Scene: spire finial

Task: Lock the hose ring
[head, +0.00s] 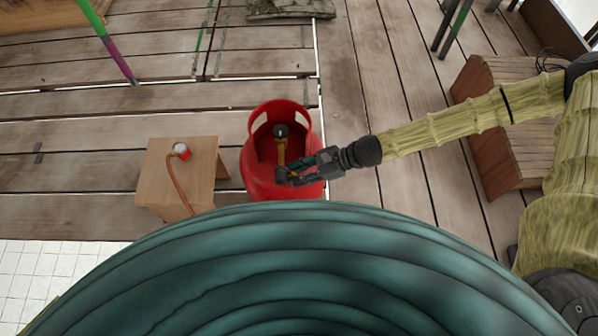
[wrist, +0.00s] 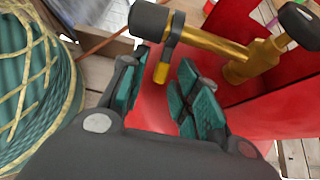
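The red gas cylinder (head: 257,168) stands upright on the deck, with a brass valve (head: 281,150) inside its collar. In the wrist view the brass valve (wrist: 205,40) runs across the top, with a black end piece at its left. A dark grey ring (wrist: 176,32) sits around the valve's outlet. A small lever with a yellow tip (wrist: 161,73) hangs down from the ring. My gripper (head: 290,177) is at the cylinder's near side. In the wrist view its teal-padded fingers (wrist: 163,82) are open, with the lever tip between or just beyond them; contact is not clear.
A small wooden stool (head: 158,170) stands left of the cylinder, with a red and white piece (head: 181,150) and a reddish hose (head: 178,186) on it. A wooden block (head: 489,140) lies at the right. The deck planks (head: 380,60) behind the cylinder are mostly clear.

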